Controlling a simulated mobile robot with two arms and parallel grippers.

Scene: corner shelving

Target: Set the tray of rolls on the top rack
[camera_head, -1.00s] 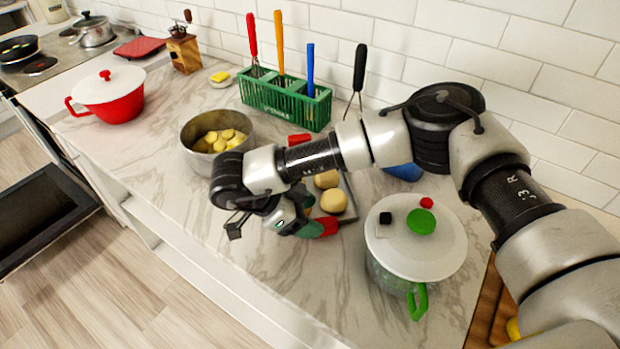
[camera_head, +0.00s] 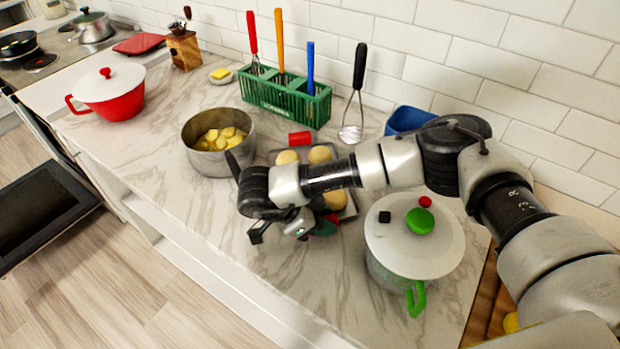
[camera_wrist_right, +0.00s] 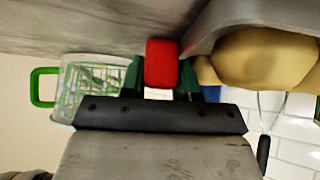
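The grey tray of rolls (camera_head: 350,207) lies on the marble counter between the metal pot and the lidded glass pot. It carries round pale rolls (camera_head: 321,154) and has a red grip (camera_head: 300,139) at its far end. My right gripper (camera_head: 300,232) is low at the tray's near end, partly hidden by its wrist. In the right wrist view its green fingers (camera_wrist_right: 161,76) stand on both sides of the near red grip (camera_wrist_right: 162,62); whether they press on it is unclear. A roll (camera_wrist_right: 265,55) shows beside it. My left gripper and the rack are not seen.
A glass pot with white lid (camera_head: 415,240) stands close right of the tray. A metal pot of potatoes (camera_head: 218,142) stands left. A green utensil holder (camera_head: 285,98) and blue container (camera_head: 408,119) are behind. A dark open door (camera_head: 40,215) is at lower left.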

